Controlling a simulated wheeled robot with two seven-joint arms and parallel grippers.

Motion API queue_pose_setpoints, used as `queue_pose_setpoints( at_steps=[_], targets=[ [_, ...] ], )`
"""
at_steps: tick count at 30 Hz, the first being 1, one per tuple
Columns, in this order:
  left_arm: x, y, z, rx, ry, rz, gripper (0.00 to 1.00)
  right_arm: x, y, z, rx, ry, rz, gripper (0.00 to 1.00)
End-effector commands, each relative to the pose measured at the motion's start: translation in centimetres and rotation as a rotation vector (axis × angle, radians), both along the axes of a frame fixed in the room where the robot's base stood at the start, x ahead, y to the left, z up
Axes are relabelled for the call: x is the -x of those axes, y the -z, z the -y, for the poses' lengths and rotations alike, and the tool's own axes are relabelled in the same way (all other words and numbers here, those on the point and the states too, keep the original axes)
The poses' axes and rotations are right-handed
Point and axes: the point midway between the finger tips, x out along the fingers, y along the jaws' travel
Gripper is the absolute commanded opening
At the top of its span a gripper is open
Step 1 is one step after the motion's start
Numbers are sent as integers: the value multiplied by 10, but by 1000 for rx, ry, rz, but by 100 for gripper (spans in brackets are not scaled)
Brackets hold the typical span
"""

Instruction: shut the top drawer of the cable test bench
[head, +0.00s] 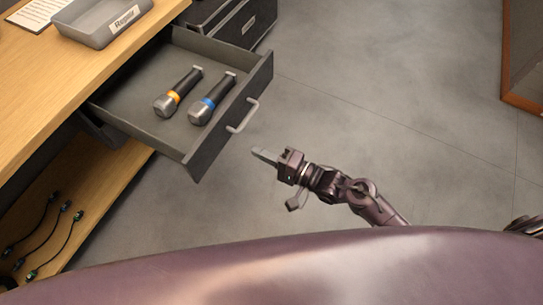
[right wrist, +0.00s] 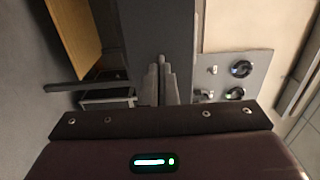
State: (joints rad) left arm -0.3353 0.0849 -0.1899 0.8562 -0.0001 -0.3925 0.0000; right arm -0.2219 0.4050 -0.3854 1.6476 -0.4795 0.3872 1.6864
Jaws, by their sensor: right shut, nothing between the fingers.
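The top drawer (head: 228,115) of the cable test bench (head: 60,75) stands pulled out in the head view. It is dark grey, with a pale bar handle (head: 243,116) on its front. Two microphones, one with an orange ring (head: 177,92) and one with a blue ring (head: 212,98), lie inside. My right gripper (head: 264,155) is shut and empty, just in front of the drawer front and apart from it in the head view. Its closed fingers (right wrist: 161,82) also show in the right wrist view, before a dark grey surface. My left gripper is not in view.
A grey tray (head: 88,28) with a label sits on the wooden bench top. A dark case (head: 230,22) stands behind the drawer. Several cables (head: 62,228) lie on the lower shelf. The grey floor (head: 400,110) to the right is clear, up to a wood-edged object (head: 520,95).

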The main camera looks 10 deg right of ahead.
Motion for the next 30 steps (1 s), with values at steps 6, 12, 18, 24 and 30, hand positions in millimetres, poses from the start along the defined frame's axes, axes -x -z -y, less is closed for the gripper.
queue_pose_setpoints(
  at_steps=[6,12,18,24,30],
  targets=[
    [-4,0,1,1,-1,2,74,-29,0,-39,-1,1,2,0],
    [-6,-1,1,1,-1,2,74,-46,1,-62,1,2,0,0],
    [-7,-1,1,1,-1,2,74,-53,1,-72,2,1,0,0],
    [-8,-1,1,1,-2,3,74,-53,1,-72,2,1,0,0],
    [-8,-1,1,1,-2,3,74,-53,1,-73,2,2,0,0]
  ],
)
